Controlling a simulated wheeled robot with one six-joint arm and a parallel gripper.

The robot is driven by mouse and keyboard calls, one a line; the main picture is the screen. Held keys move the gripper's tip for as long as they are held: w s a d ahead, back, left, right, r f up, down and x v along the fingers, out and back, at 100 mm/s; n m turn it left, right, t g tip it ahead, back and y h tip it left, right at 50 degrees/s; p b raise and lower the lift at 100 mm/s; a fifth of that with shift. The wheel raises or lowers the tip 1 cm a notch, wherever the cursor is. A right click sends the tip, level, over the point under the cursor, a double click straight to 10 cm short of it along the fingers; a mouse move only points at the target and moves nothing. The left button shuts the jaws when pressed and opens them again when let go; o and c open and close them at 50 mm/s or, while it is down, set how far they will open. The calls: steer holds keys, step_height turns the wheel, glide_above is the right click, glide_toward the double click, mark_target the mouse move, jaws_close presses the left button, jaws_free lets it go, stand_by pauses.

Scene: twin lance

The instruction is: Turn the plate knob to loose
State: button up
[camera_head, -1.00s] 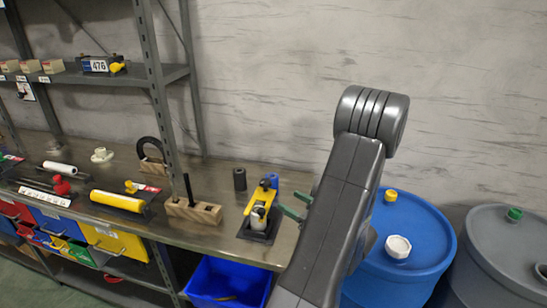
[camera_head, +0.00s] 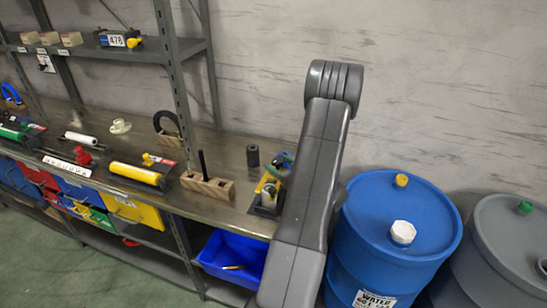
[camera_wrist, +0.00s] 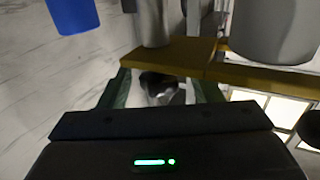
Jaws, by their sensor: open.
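A yellow plate fixture (camera_head: 267,181) stands on a black base (camera_head: 264,207) near the right end of the bench, partly hidden behind my arm. In the wrist view, the yellow plate (camera_wrist: 185,58) runs across ahead of the fingers. A dark, rounded knob-like part (camera_wrist: 160,84) shows between the fingers, below the plate in the picture. My gripper (camera_wrist: 160,88) is open, with one green finger on each side of that part. I cannot tell whether either finger touches it. In the head view, only a bit of my green gripper (camera_head: 284,157) shows beside the fixture.
A dark cylinder (camera_head: 252,156) stands behind the fixture. A wooden block with a black rod (camera_head: 207,187) is to its left. A blue bin (camera_head: 232,258) sits below. A blue barrel (camera_head: 390,235) and a grey barrel (camera_head: 505,240) stand at the right.

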steer(key=shift+p+x, duration=0.3)
steer(key=shift+x, duration=1.05)
steer(key=c, duration=1)
steer(key=shift+f+n+g+y+b, duration=0.1)
steer(key=shift+n+g+y+b, duration=0.2)
steer(key=shift+g+b, duration=0.15)
steer(key=shift+s+f+n+g+y+b, duration=0.1)
steer(key=shift+s+n+g+y+b, duration=0.05)
steer(key=shift+n+g+y+b, duration=0.8)
steer(key=n+g+b, duration=0.1)
steer(key=g, duration=0.1)
steer(key=n+g+y+b, duration=0.1)
steer(key=n+g, duration=0.1)
steer(key=g, duration=0.1)
steer(key=s+n+g+y+b, duration=0.1)
steer(key=n+g, duration=0.1)
steer(key=g, duration=0.1)
steer(key=shift+a+y, duration=0.25)
steer(key=shift+r+n+g, duration=0.25)
steer(key=shift+g, duration=0.05)
